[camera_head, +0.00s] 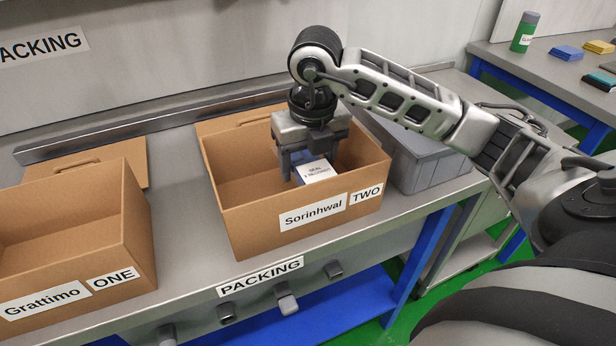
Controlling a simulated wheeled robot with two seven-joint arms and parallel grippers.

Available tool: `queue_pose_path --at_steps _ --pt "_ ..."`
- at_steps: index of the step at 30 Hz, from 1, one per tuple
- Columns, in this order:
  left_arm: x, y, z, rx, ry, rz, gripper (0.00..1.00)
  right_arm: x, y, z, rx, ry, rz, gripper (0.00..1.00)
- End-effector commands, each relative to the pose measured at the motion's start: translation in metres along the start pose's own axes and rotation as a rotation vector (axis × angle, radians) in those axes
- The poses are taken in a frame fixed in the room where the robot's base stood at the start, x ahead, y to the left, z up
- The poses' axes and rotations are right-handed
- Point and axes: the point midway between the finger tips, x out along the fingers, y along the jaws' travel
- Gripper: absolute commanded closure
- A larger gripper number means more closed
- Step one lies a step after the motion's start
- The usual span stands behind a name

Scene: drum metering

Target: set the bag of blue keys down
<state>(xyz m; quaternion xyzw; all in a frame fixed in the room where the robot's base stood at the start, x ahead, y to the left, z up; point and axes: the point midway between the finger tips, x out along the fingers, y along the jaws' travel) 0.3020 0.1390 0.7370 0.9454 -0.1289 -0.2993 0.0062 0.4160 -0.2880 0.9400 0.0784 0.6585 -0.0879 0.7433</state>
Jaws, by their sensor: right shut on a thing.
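My right gripper (306,165) points down inside the open cardboard box marked Sorinhwal TWO (240,218). It is shut on a small pack with a white printed label (318,171), on which SEAL can be read. A little blue shows between the fingers, so I take the pack for the bag of blue keys. The fingers hide most of it, and I cannot tell whether it touches the box floor. My left gripper is not in view.
An open box marked Grattimo ONE (132,225) stands at the left on the grey packing bench (185,250). A grey bin (430,165) is right of box TWO. A side table at the upper right holds a green bottle (524,32) and small coloured packs (566,53).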

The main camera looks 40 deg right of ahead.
Motion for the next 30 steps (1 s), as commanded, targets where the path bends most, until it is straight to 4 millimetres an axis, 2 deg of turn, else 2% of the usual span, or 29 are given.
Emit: queue_pose_path --at_steps 9,19,20,22,30 --pt "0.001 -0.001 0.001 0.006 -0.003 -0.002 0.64 0.037 -0.001 -0.005 0.0 0.002 -0.001 0.69" --pt "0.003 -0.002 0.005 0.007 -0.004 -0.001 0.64 0.041 0.0 -0.005 0.0 0.0 -0.001 0.69" --pt "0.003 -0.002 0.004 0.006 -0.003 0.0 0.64 0.041 0.0 -0.005 0.0 0.001 -0.001 0.34" --pt "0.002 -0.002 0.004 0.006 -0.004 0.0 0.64 0.04 0.0 -0.005 0.0 0.001 -0.001 0.15" --pt "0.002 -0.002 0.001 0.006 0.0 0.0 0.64 0.039 0.0 -0.005 0.0 0.001 -0.001 0.15"
